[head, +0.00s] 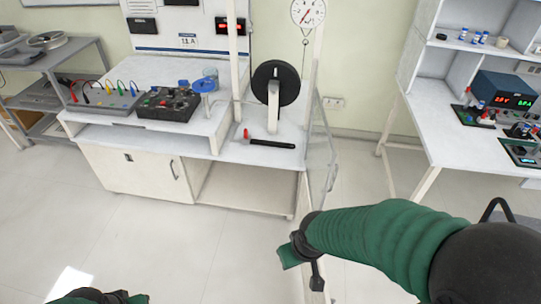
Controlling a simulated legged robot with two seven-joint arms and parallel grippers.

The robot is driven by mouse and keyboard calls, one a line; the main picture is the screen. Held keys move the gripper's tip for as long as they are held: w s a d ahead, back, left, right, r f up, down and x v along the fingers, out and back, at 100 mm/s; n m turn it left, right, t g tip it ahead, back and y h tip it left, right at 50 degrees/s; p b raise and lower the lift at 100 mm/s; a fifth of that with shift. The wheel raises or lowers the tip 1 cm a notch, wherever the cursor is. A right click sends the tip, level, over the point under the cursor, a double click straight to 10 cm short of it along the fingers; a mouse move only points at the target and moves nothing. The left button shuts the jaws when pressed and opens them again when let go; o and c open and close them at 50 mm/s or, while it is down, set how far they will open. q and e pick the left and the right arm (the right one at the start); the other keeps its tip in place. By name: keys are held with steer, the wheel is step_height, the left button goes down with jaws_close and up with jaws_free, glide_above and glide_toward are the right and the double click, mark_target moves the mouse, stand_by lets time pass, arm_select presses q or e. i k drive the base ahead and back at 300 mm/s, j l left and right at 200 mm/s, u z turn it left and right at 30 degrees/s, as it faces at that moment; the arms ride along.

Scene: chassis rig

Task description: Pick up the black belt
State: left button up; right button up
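A slim black strip-like item (272,143) with a red end (246,134) lies on the white bench near its front edge; I cannot tell whether it is the black belt. A black wheel (265,82) stands upright behind it on a light support, and I cannot make out a separate belt around it. My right gripper (303,268) is in front of the bench, below and apart from these items, and nothing shows in it. My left gripper (100,298) shows only partly at the bottom edge, far from the bench top.
The white bench (222,151) also carries a black control box (168,104) and a grey panel with coloured leads (104,97). White posts and a clear panel (324,150) stand at its right end. Another table (440,137) holds meters at right. Open floor lies in front.

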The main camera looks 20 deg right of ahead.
mark_target(252, 141)
steer(key=i+z, duration=0.1)
steer(key=i, duration=1)
steer(key=i+j+z, duration=0.15)
steer(key=i, duration=0.4)
steer(key=i+j+z, duration=0.1)
steer(key=i, duration=0.45)
steer(key=i+j, duration=0.15)
steer(key=i, duration=0.4)
steer(key=l+z, duration=0.05)
